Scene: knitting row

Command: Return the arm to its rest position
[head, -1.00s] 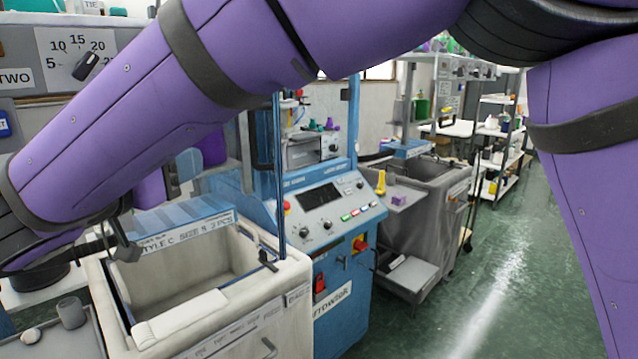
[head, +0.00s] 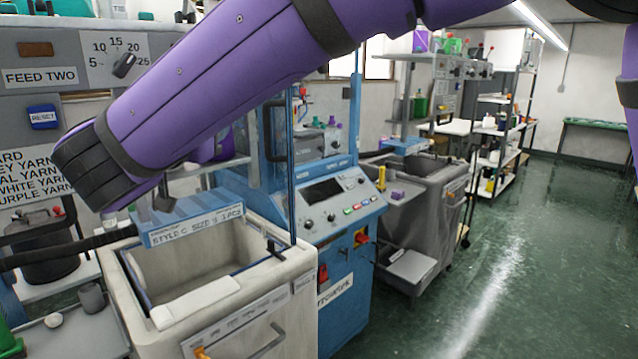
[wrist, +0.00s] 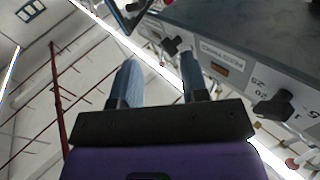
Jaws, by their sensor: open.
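My purple arm (head: 215,75) reaches across the upper left of the head view, in front of the feed panel and above the grey-white bin. My gripper (wrist: 158,62) shows in the wrist view with its two blue-grey fingers apart and nothing between them. The wrist view looks toward the ceiling, with the feed panel (wrist: 240,50) tilted at the upper right. In the head view the fingers are not clearly seen; the arm hides most of that end.
The open bin (head: 255,335) stands below the arm, with a blue label board (head: 195,228) on its rim. A blue machine (head: 345,265) with a control panel is beside it. A grey cart (head: 440,200) stands beyond. Green floor (head: 540,230) is clear at the right.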

